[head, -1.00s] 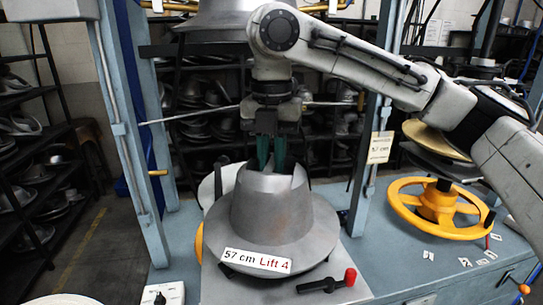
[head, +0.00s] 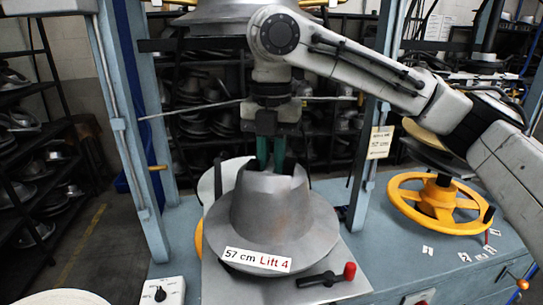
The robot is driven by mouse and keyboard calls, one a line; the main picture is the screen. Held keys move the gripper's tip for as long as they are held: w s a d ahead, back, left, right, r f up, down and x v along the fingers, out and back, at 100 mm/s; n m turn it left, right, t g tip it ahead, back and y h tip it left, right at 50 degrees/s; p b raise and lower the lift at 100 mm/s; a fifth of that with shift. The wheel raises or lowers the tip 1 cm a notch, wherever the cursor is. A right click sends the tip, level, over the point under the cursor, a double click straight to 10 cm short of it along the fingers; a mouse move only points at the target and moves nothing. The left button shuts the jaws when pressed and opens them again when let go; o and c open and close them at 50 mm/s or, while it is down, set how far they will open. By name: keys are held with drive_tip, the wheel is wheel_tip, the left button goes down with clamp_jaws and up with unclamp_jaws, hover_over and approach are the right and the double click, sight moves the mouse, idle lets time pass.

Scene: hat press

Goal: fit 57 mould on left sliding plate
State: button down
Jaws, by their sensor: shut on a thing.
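The grey metal 57 mould (head: 275,215), hat-shaped with a wide brim and a label reading "57 cm Lift 4" (head: 257,260), is low over the grey sliding plate (head: 335,255). I cannot tell whether its underside touches the plate. My gripper (head: 270,168) points down at the top of the mould, its green fingers shut on the mould, with their tips partly hidden behind the notched rim. A black lever with a red knob (head: 349,271) lies on the plate at the mould's front right.
Blue press posts (head: 128,140) stand on both sides. A yellow handwheel (head: 437,203) is at the right on the blue bench. A white control box with a knob (head: 162,292) is at the front left. An upper press part (head: 225,12) hangs above. Racks of moulds (head: 205,110) are behind.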

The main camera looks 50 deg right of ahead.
drive_tip(key=c, duration=1)
unclamp_jaws()
drive_tip(key=shift+o, duration=0.2)
wheel_tip(320, 180, up, 11)
drive_tip(key=shift+b, duration=0.35)
drive_tip(key=shift+f, duration=0.1)
